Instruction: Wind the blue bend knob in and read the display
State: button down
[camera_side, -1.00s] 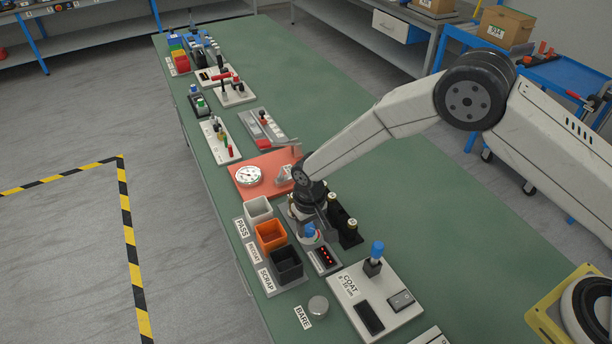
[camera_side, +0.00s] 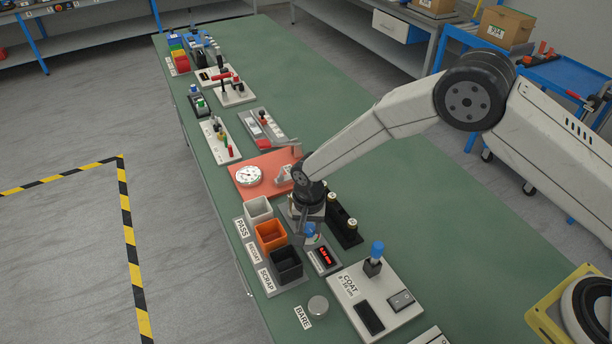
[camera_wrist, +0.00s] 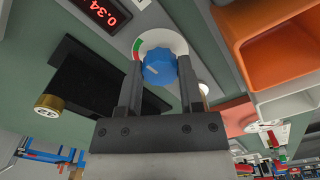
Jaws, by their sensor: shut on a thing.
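The blue bend knob (camera_wrist: 158,67) shows in the wrist view with a pale pointer line on its face. It sits on a white dial with green and red marks. My gripper (camera_wrist: 159,75) has a finger on each side of it and is shut on it. In the side view the knob (camera_side: 310,230) is partly hidden below my wrist. The display (camera_wrist: 97,10) is lit red in the wrist view; it reads 0.34, with any further characters cut off by the frame. In the side view the display (camera_side: 324,255) is lit, its digits too small to read.
White, orange and black bins (camera_side: 271,236) stand left of the knob. A black holder (camera_side: 346,224) with brass-topped pieces stands to its right. The COAT unit (camera_side: 374,302) and a round metal piece (camera_side: 318,307) lie nearer the front. Bare green bench (camera_side: 440,210) lies to the right.

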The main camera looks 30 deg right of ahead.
aim_at(309, 228)
dwell(0.3)
jog(key=shift+c, duration=1.2)
grip_release()
jog(key=shift+r, duration=0.15)
jog(key=shift+r, duration=3.75)
